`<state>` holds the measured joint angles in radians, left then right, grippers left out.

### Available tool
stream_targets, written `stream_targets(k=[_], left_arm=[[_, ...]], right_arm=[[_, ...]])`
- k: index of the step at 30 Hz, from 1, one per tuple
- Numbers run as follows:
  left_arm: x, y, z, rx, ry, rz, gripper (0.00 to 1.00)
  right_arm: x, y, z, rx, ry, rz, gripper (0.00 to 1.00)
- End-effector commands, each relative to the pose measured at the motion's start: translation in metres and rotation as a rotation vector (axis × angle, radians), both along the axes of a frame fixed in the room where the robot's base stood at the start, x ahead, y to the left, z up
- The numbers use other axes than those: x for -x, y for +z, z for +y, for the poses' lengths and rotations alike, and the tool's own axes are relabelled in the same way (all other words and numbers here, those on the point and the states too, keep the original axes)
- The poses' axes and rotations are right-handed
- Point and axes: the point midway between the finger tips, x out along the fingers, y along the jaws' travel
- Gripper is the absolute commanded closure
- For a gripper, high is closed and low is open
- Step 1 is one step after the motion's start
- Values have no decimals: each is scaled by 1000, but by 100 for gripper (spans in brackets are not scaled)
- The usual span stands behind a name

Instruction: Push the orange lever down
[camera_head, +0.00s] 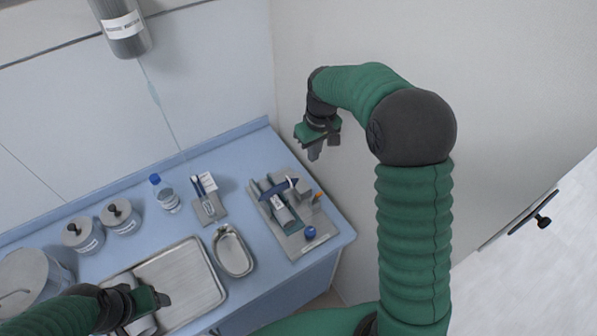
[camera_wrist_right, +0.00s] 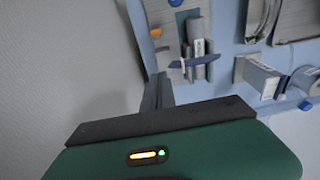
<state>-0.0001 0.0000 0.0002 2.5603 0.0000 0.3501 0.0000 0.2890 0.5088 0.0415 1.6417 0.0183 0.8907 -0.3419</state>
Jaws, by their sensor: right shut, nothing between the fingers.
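The orange lever (camera_head: 318,196) is a small orange piece at the right side of a grey device board (camera_head: 318,236) on the blue counter. It also shows in the right wrist view (camera_wrist_right: 155,33), at the board's edge near the wall. My right gripper (camera_head: 314,152) is shut and empty, in the air above and behind the board, apart from the lever. Its fingers (camera_wrist_right: 158,92) point toward the board in the wrist view. My left gripper (camera_head: 160,300) is over the metal tray at lower left; its finger opening is unclear.
The board also carries a dark blue bar (camera_head: 279,188) and a blue knob (camera_head: 310,233). A kidney dish (camera_head: 234,250), a large metal tray (camera_head: 200,262), a bottle (camera_head: 166,195) and lidded canisters (camera_head: 120,215) stand left. The wall (camera_head: 345,200) is close on the right.

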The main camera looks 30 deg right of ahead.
Motion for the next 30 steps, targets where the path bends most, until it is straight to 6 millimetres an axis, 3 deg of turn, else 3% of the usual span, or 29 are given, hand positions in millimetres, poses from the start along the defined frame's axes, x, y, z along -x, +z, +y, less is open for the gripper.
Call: stream_targets(k=[7,11,23,30], left_arm=[[0,0,0,0,0,0,32],[0,5,0,0,0,0,32],[0,27,0,0,0,-1,32],[0,43,0,0,0,-1,32]], right_arm=[[-4,-5,1,-1,1,4,100],[-6,-19,1,-1,1,7,100],[-12,-102,2,-1,1,6,100],[20,-112,-1,0,1,3,100]])
